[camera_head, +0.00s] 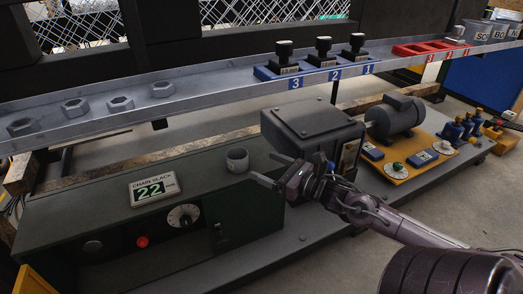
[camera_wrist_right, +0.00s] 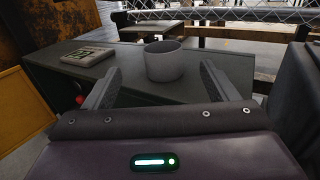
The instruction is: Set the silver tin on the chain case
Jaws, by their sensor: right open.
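The silver tin (camera_head: 237,160), a short grey open-topped cup, stands upright on the flat top of the dark green chain case (camera_head: 80,209), toward its right end. My right gripper (camera_head: 266,168) is open just to the right of the tin, its fingers pointing at it. In the right wrist view the tin (camera_wrist_right: 164,66) shows beyond and between the open fingertips of my right gripper (camera_wrist_right: 161,75), with no finger seen touching it. The case top (camera_wrist_right: 125,62) shows around it. My left gripper is out of view.
A chain slack display (camera_head: 153,188) reading 22 sits on the case. A dark grey box (camera_head: 310,125) stands close behind my right gripper. A metal rail (camera_head: 190,92) with hex nuts and black-knobbed blocks runs above. A motor (camera_head: 395,117) stands at right.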

